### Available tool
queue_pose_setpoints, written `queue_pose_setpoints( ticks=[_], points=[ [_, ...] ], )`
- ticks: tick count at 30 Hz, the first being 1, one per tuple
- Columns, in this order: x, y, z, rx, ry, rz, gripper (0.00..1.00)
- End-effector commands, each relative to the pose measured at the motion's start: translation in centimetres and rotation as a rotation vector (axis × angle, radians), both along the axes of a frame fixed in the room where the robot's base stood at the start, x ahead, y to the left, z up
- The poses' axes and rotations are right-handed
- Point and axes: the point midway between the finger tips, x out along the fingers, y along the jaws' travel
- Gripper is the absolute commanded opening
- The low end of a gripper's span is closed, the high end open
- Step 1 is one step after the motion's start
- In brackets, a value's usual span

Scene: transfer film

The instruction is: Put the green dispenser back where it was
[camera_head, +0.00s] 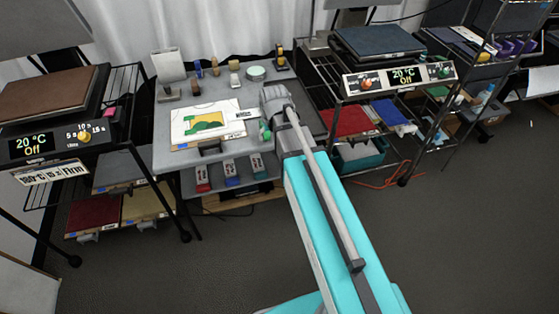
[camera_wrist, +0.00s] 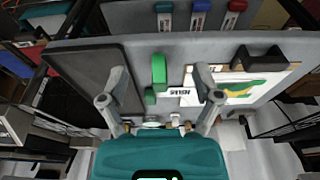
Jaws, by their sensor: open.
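The green dispenser (camera_wrist: 158,72) is on the grey table (camera_wrist: 225,49), beside a white sheet with a green shape (camera_wrist: 262,84). In the head view the dispenser (camera_head: 265,132) shows only partly beside my arm. My gripper (camera_wrist: 160,98) is open, its two fingers spread wide. In the wrist view the dispenser appears between and slightly beyond the fingertips, apart from both. In the head view my gripper (camera_head: 275,97) is over the right side of the table, its fingertips not clear.
A shelf under the table holds a red item (camera_head: 202,178), a blue item (camera_head: 231,172) and a third item (camera_head: 257,165). A dark tray (camera_wrist: 88,75) lies beside the dispenser. Stamps and small holders stand at the table's back. Heat presses on racks flank the table.

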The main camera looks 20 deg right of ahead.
Motion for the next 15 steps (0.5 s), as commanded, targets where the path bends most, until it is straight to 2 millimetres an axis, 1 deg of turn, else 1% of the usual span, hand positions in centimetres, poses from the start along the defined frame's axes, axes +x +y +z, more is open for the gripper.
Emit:
queue_pose_setpoints(
  ticks=[1,3,6,9,10,12,15],
  points=[
    [-3.1,0.1,-0.1,0.000,0.034,0.000,0.82],
    [-6.0,0.3,-0.3,0.000,0.082,0.000,0.82],
    [-9.5,0.4,-0.4,-0.001,0.142,0.000,0.82],
    [-11.9,0.5,-0.4,-0.001,0.185,0.000,0.82],
    [-12.5,0.5,-0.4,-0.001,0.195,0.000,0.82],
    [-13.2,0.6,-0.4,-0.002,0.210,0.000,0.82],
    [-13.5,0.6,-0.4,-0.002,0.219,0.000,0.82]
  ],
)
